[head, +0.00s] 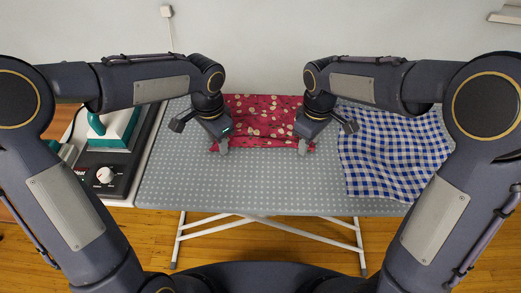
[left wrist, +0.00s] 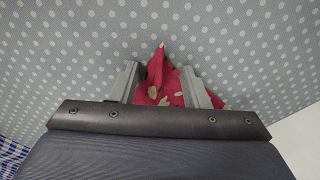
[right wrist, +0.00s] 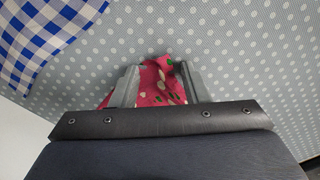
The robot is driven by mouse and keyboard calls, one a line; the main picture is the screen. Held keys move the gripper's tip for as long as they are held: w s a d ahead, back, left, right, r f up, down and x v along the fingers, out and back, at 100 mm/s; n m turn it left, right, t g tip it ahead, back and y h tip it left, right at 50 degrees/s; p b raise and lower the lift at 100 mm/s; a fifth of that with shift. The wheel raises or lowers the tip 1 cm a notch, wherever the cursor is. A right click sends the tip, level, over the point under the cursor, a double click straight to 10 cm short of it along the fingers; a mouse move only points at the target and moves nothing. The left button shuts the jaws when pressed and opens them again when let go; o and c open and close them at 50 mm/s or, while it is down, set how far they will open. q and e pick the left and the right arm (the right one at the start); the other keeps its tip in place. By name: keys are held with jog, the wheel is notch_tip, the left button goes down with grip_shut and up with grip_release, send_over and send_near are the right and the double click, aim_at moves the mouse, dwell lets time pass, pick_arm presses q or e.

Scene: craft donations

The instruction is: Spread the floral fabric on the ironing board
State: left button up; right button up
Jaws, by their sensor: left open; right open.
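The red floral fabric (head: 262,118), with pale flower spots, lies at the back middle of the grey dotted ironing board (head: 250,185). Its front edge is slightly rumpled. My left gripper (head: 222,148) is over the fabric's front left corner, and my right gripper (head: 302,146) is over its front right corner. In the left wrist view a peaked corner of the fabric (left wrist: 160,80) stands between the open fingers (left wrist: 162,85). In the right wrist view the fabric edge (right wrist: 158,82) lies between the open fingers (right wrist: 158,85). My arms hide small parts of the fabric's sides.
A blue and white checked cloth (head: 385,150) covers the board's right part. A green and white iron (head: 108,128) stands on a dark unit with a white knob (head: 104,175) at the left. The board's front and middle are clear. A white wall is behind.

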pick_arm(q)
jog(key=shift+c, duration=0.5)
pick_arm(e)
jog(key=shift+c, duration=0.5)
pick_arm(q)
grip_shut()
pick_arm(e)
grip_shut()
